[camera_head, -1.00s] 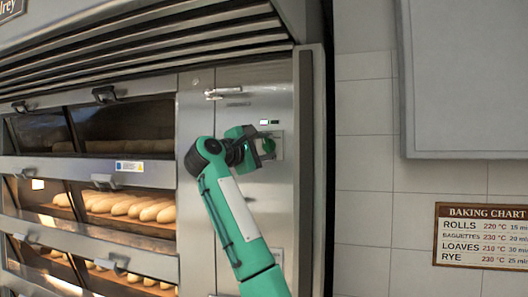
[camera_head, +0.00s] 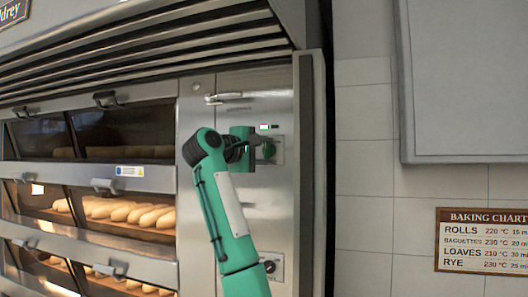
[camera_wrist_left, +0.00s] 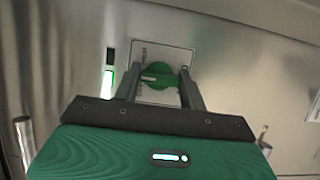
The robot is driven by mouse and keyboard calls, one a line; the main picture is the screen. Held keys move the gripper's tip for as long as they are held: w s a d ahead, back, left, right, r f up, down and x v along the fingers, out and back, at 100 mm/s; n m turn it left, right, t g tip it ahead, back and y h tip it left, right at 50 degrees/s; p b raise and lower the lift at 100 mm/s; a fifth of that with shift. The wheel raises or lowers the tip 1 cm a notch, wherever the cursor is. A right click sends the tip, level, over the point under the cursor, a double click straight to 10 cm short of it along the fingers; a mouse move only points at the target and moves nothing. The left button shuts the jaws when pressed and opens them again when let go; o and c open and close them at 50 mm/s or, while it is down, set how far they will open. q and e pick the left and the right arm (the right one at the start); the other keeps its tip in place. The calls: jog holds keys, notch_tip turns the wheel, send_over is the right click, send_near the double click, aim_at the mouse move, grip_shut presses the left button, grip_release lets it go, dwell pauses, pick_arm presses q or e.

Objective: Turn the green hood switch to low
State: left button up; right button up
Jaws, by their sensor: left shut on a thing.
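The green hood switch (camera_wrist_left: 158,76) is a round green knob on a pale plate (camera_wrist_left: 150,54) on the steel panel. A pale mark shows on the knob's face, lying nearly level in the wrist view. The plate's lettering is too small to read. My right gripper is not in view.
A door handle (camera_head: 223,97) is above the switch on the panel. A black knob (camera_head: 270,267) is lower down. Ovens with loaves (camera_head: 128,213) stand at the left. A tiled wall (camera_head: 362,190) with a baking chart (camera_head: 482,240) is at the right.

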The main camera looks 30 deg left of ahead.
pick_arm(q)
jog(key=shift+f, duration=0.1)
jog(key=o, duration=1)
jog(key=shift+s+b, duration=0.3)
jog(key=shift+s, duration=0.15)
jog(key=s+b, duration=0.1)
jog(key=s, duration=0.3)
jog(key=s+a+b, duration=0.1)
jog(key=s+b, duration=0.1)
jog(key=s, duration=0.2)
jog(key=s+a+b, duration=0.1)
jog(key=s, duration=0.3)
jog(key=shift+s+b, duration=0.35)
jog(key=shift+b, duration=0.05)
